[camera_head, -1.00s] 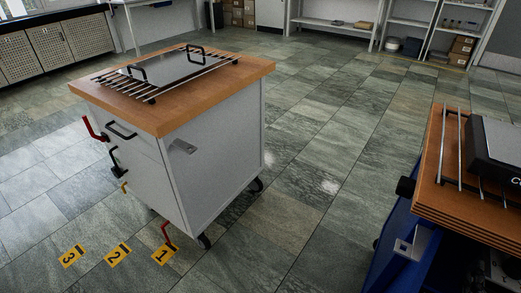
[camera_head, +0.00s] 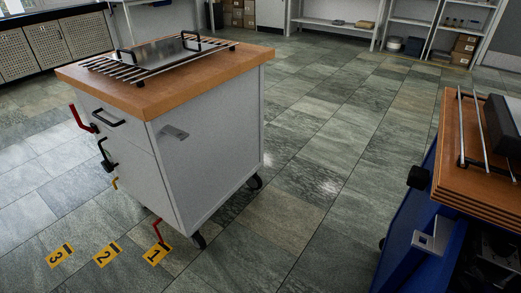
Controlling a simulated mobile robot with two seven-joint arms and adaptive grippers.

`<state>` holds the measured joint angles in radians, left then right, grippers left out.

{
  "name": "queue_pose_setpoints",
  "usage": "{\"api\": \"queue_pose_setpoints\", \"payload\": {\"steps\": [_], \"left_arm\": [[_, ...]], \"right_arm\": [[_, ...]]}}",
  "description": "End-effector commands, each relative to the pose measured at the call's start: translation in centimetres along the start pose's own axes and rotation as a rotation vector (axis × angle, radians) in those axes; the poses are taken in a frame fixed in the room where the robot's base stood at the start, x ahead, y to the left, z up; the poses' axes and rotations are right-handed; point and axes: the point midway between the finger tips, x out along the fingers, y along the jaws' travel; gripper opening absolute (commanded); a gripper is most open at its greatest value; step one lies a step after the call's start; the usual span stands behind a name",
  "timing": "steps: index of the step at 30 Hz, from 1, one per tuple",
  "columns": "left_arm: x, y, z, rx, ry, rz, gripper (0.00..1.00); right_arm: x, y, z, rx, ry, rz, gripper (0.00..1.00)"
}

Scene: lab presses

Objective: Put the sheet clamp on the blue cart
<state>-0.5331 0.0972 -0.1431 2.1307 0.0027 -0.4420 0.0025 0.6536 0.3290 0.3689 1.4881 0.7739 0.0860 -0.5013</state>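The sheet clamp (camera_head: 163,51), a flat dark metal plate with two upright black handles, lies on a rack of metal bars on the wooden top of a white cart (camera_head: 208,145) at left. The blue cart (camera_head: 405,232) stands at the right edge, partly cut off by the frame. Its layered wooden top (camera_head: 452,160) carries metal rails and a black block (camera_head: 503,128). Neither of my grippers is in view.
Open tiled floor (camera_head: 325,170) lies between the two carts. Yellow floor markers numbered 1 (camera_head: 155,253), 2 (camera_head: 105,256) and 3 (camera_head: 59,257) lie before the white cart. Shelves (camera_head: 340,22) and perforated cabinets (camera_head: 50,45) stand at the back.

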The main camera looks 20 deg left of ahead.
Motion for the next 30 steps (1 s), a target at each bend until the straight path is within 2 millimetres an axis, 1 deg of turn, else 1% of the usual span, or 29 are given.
{"api": "queue_pose_setpoints", "payload": {"steps": [1,8,13,14,15,25,28,30], "left_arm": [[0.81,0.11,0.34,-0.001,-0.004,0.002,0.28],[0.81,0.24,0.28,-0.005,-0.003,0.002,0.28],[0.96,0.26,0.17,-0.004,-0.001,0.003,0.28],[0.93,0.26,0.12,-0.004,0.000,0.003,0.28],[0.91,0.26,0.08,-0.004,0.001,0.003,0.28],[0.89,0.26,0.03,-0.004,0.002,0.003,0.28],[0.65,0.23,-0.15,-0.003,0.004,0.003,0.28],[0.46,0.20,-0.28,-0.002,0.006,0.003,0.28]], "right_arm": [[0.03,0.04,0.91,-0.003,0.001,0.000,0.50],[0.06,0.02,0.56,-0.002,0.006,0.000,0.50],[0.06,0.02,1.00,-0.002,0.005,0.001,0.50],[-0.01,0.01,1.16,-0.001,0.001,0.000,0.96],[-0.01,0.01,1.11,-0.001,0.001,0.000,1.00],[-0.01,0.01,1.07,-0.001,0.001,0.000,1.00],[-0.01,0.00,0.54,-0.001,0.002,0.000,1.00],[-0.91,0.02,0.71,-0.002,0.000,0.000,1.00]]}}
